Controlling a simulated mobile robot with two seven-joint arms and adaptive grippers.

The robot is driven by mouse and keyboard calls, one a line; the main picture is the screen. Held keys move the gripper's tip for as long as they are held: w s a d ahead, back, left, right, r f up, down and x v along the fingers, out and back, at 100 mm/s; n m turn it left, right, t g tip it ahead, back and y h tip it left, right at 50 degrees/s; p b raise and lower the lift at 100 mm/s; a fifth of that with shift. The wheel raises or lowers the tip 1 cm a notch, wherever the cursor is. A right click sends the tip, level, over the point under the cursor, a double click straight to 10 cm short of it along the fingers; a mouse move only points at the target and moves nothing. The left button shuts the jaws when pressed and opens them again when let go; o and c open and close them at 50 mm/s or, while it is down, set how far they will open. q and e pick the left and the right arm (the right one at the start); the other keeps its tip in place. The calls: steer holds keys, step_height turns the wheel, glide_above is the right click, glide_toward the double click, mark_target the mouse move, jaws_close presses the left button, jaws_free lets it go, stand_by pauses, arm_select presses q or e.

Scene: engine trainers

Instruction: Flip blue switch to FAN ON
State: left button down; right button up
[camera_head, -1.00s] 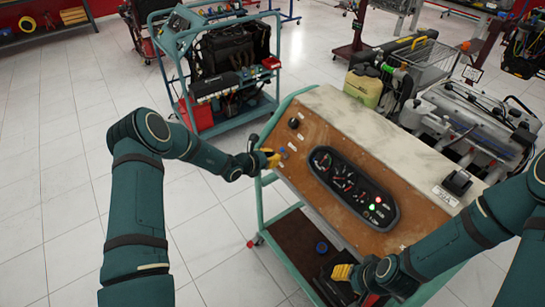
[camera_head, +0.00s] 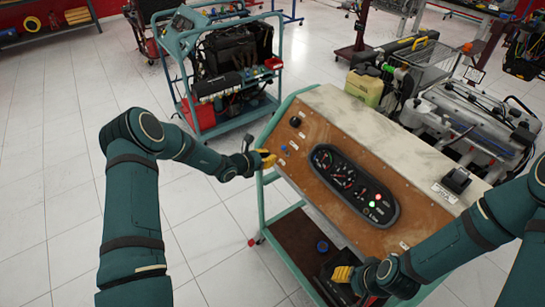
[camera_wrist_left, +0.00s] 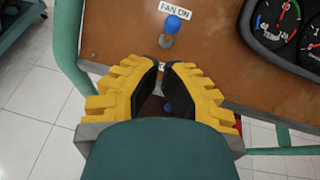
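The blue switch (camera_wrist_left: 172,24) stands on the brown panel (camera_wrist_left: 120,30) in the left wrist view. Its knob leans toward the white FAN ON label (camera_wrist_left: 175,11), and its grey base shows below. My left gripper (camera_wrist_left: 163,66) has its yellow fingertips together, just short of the switch base and apart from it, with nothing held. In the head view this gripper (camera_head: 268,159) is at the panel's left edge, beside the small blue switch (camera_head: 284,148). A bit of another blue part (camera_wrist_left: 167,107) shows between the fingers. My right gripper (camera_head: 342,273) is low at the panel's front; its fingers are unclear.
The gauge cluster (camera_head: 354,186) with red and green lights sits right of the switch. A black knob (camera_head: 295,121) is above it. The teal cart frame (camera_head: 262,205) edges the panel. Another engine cart (camera_head: 235,75) stands behind. Floor at left is free.

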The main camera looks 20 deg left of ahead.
arm_select(q)
steer(key=v, duration=1)
steer(key=shift+r, duration=0.55)
arm_select(e)
steer(key=shift+s+f, duration=0.15)
steer(key=shift+s, duration=0.1)
arm_select(q)
steer(key=shift+s, duration=0.15)
steer(key=s+d+f+m+g+y+b, duration=0.1)
steer(key=s+d+f+m+g+b, duration=0.1)
steer(key=s+d+f+m, duration=0.3)
steer(key=s+d+f+m+g+y+b, duration=0.1)
steer(key=s+d+f+m+g, duration=0.3)
steer(key=s+m, duration=0.8)
steer(key=s+d+f+m+g+y+b, duration=0.1)
steer(key=s+d+f+m+g+b, duration=0.2)
steer(key=s+d+f+m, duration=0.5)
steer(key=s+m, duration=0.1)
steer(key=m, duration=0.2)
steer(key=shift+s+m+g, duration=0.2)
steer(key=shift+m+g, duration=0.1)
arm_select(e)
step_height(320, 180, down, 7)
steer(key=shift+s+a, duration=0.15)
steer(key=shift+s, duration=0.15)
